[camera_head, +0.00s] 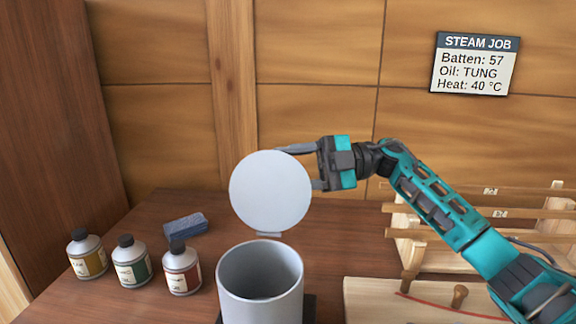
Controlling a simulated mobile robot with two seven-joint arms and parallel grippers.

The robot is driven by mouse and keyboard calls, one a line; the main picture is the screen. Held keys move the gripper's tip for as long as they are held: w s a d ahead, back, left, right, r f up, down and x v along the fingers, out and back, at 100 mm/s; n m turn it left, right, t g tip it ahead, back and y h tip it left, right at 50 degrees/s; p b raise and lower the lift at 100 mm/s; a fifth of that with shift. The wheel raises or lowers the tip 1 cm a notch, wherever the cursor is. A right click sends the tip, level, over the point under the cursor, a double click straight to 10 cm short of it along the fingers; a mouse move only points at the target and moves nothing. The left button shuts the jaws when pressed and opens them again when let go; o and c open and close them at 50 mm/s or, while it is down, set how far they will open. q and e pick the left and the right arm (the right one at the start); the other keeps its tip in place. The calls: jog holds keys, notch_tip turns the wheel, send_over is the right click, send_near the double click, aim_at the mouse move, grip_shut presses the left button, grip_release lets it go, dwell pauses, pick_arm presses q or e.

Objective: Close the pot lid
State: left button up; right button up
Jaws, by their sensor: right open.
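A grey cylindrical pot (260,295) stands on the wooden bench at the bottom middle, its mouth open. Its round pale lid (270,192) stands up almost vertically behind the mouth, joined by a small hinge at the pot's back rim. My right gripper (305,168) is at the upper right edge of the lid, with its fingers open. One finger reaches along the lid's top edge and the other is partly hidden behind the lid's right side. I cannot tell whether either finger touches the lid. My left gripper is not in view.
Three small bottles (131,264) stand left of the pot, with a blue block (185,225) behind them. A wooden rack (430,230) and a pale board (385,300) with pegs are on the right. A sign (474,64) hangs on the plank wall.

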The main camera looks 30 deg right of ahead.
jog(key=shift+w+a, duration=0.1)
jog(key=shift+a, duration=0.2)
jog(key=shift+c, duration=0.4)
grip_shut()
